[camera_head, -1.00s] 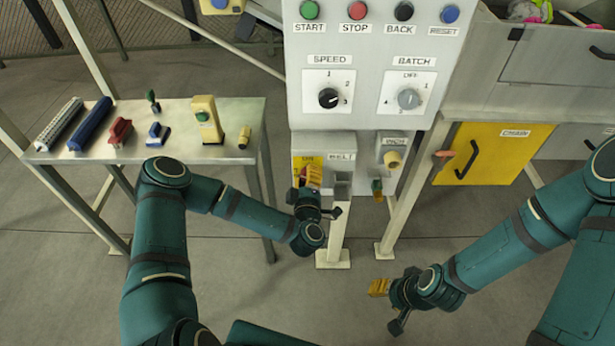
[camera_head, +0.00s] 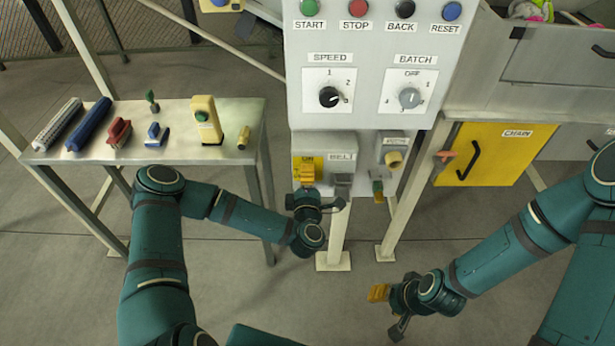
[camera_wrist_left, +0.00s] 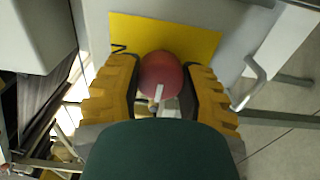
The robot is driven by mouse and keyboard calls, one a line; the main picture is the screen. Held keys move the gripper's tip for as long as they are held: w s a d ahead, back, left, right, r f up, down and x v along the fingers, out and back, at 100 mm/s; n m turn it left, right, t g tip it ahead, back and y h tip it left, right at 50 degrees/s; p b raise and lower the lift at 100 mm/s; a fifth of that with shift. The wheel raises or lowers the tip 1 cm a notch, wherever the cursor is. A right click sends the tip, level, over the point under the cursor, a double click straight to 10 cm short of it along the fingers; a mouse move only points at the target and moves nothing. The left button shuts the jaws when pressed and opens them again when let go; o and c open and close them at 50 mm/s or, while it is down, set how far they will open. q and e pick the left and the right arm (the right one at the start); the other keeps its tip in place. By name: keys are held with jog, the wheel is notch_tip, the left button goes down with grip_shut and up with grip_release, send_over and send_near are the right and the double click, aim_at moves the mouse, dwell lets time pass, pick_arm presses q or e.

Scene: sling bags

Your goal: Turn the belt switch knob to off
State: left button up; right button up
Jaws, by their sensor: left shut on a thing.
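The belt switch is a grey box (camera_head: 325,146) with a BELT label, low on the panel. In the left wrist view its round red knob (camera_wrist_left: 162,76) stands in front of a yellow plate (camera_wrist_left: 195,38), with a pale pointer mark on its face. My left gripper (camera_head: 306,172) is at the yellow plate and hides the knob in the head view. In the wrist view its yellow fingers (camera_wrist_left: 160,95) are on both sides of the knob, shut on it. My right gripper (camera_head: 379,292) is low over the floor, away from the panel; its finger gap does not show clearly.
Above are the SPEED knob (camera_head: 328,97), BATCH knob (camera_head: 409,98) and a row of buttons. A side table (camera_head: 180,150) with tools stands left; a yellow CHAIN door (camera_head: 490,153) is right.

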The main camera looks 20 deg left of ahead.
pick_arm(q)
jog(key=shift+r, duration=0.1)
jog(key=o, duration=1.2)
jog(key=shift+v, duration=6)
